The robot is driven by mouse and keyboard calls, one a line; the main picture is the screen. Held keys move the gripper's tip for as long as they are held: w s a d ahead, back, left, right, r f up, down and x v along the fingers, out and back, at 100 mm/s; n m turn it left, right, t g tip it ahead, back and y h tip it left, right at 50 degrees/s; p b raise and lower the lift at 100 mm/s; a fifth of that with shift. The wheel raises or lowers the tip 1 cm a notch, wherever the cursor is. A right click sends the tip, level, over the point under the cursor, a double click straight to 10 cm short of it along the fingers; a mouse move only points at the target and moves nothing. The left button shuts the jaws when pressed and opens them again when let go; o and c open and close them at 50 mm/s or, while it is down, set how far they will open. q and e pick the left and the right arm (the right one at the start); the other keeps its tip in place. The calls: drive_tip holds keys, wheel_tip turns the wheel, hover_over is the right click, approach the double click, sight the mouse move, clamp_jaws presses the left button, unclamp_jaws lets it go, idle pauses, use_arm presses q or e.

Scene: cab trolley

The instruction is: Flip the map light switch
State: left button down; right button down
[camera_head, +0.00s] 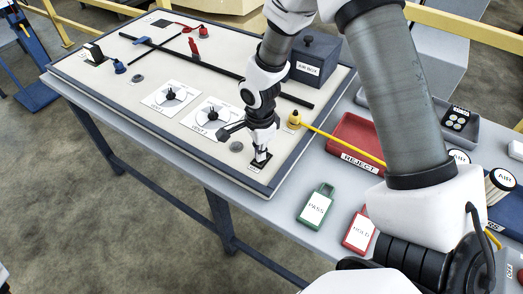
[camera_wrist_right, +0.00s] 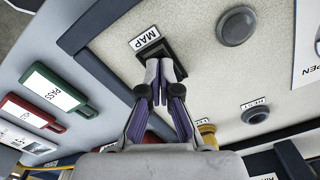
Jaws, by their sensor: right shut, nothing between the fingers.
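The map light switch (camera_head: 262,158) is a small black part at the near corner of the cream panel (camera_head: 210,152), beside a white label. In the right wrist view the black switch (camera_wrist_right: 176,50) sits beside the label reading MAP (camera_wrist_right: 145,38). My right gripper (camera_head: 262,148) points down at the switch, its fingers together and empty. In the wrist view its fingertips (camera_wrist_right: 164,70) overlap the switch, partly hiding it; I cannot tell whether they touch. The lever's position is unclear. My left gripper is not in view.
A dark AIR BOX (camera_head: 314,60) stands at the panel's back edge. A red REJECT tray (camera_head: 355,139), a green PASS tag (camera_head: 316,206) and a red HOLD tag (camera_head: 360,232) lie on the table to the right. Round knobs (camera_head: 237,146) and dials (camera_head: 170,95) are on the panel.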

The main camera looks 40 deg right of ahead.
drive_tip(key=shift+f, duration=0.1)
wheel_tip(320, 180, up, 7)
drive_tip(key=p, duration=0.5)
idle(0.5)
